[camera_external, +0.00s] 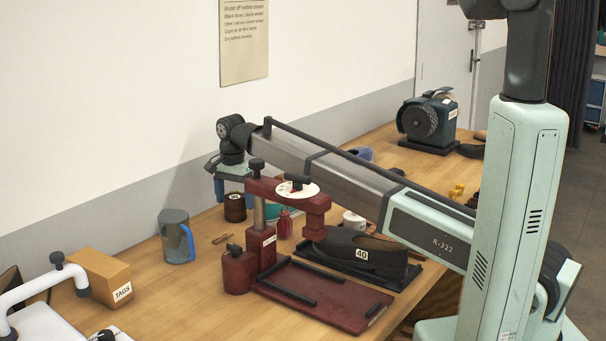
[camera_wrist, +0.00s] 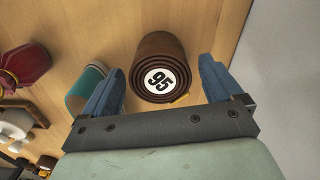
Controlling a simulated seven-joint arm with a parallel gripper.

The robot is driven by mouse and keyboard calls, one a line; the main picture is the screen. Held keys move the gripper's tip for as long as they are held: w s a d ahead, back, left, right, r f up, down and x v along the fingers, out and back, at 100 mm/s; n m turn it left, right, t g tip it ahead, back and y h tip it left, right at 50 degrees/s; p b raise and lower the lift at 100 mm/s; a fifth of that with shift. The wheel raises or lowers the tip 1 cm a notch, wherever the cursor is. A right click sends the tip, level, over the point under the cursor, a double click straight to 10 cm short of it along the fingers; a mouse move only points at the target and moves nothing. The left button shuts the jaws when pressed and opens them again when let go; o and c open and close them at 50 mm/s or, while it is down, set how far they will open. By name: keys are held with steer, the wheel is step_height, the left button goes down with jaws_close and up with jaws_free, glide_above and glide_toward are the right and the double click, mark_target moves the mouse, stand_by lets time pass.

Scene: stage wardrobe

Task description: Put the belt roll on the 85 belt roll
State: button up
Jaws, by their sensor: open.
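A brown coiled belt roll (camera_wrist: 158,45) lies below my gripper in the wrist view, with a round white label that seems to read 95. In the external view a brown roll (camera_external: 235,208) stands on the bench near the wall, under my gripper (camera_external: 234,193). My gripper's blue fingers (camera_wrist: 158,72) are open, one on each side of the roll in the wrist view, and hold nothing. I cannot tell how far above it they are. I cannot make out a roll marked 85; a small dark brown item (camera_external: 474,201) at the right is partly hidden by my arm.
A teal item (camera_wrist: 88,86) lies close left of the roll, with a red bottle (camera_wrist: 24,64) beyond it. A dark red press (camera_external: 262,245), a black shoe (camera_external: 350,250) marked 40 and a blue-handled jug (camera_external: 176,237) stand nearby. Bare bench lies in front of the jug.

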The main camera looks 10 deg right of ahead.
mark_target(232, 197)
step_height(232, 197, up, 12)
stand_by(0.6)
